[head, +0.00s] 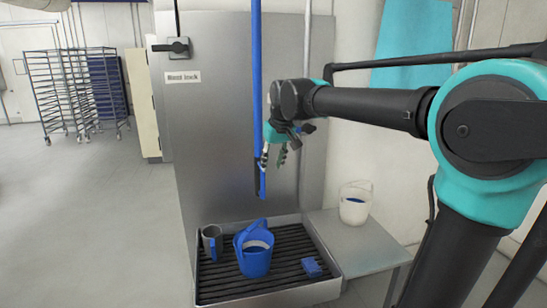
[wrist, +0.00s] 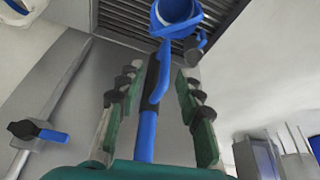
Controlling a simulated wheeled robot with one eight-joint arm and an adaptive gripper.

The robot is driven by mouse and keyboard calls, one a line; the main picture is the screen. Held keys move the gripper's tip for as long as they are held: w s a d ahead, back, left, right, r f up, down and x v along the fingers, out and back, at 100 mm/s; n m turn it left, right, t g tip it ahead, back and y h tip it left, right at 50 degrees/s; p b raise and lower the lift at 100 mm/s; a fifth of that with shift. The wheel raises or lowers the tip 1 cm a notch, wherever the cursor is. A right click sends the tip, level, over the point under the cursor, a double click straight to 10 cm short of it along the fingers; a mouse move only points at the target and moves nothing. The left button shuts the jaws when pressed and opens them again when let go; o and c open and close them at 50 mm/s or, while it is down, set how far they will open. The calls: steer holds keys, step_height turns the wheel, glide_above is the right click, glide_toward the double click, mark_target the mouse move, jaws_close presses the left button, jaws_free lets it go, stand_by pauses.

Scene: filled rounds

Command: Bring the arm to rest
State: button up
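My gripper (head: 273,151) hangs from my arm in front of the steel panel, fingers pointing down. A blue hose (head: 257,70) hangs down to a wand with a black grip (head: 257,178) and blue end, close by my fingers. In the wrist view my gripper (wrist: 155,92) has its two green fingers spread wide. The blue hose (wrist: 148,135) and black grip (wrist: 153,82) run between them, with a visible gap on each side. Nothing is clamped. The panel behind is labelled, but its small sign (head: 183,77) is hard to read.
Below stands a grated drain tray (head: 270,295) with a blue bucket (head: 254,258), a grey jug (head: 211,243) and a small blue block (head: 312,267). A translucent bucket (head: 355,208) stands on the side table (head: 372,262). Racks (head: 75,85) stand far left; the floor (head: 85,210) there is clear.

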steer(key=s+d+f+m+h, duration=0.1)
steer(key=s+d+f, duration=0.3)
steer(key=d+f, duration=0.35)
steer(key=s+d+f+m, duration=0.2)
steer(key=s+d+f, duration=0.2)
steer(key=d+f, duration=0.3)
steer(key=s+d+f+m, duration=0.1)
steer(key=s+d+f, duration=0.3)
steer(key=s+f, duration=0.3)
steer(key=s+d+f+m+h, duration=0.1)
steer(key=s+d+f, duration=0.3)
steer(key=s+f, duration=0.3)
steer(key=shift+s+f, duration=0.35)
steer(key=shift+s, duration=0.1)
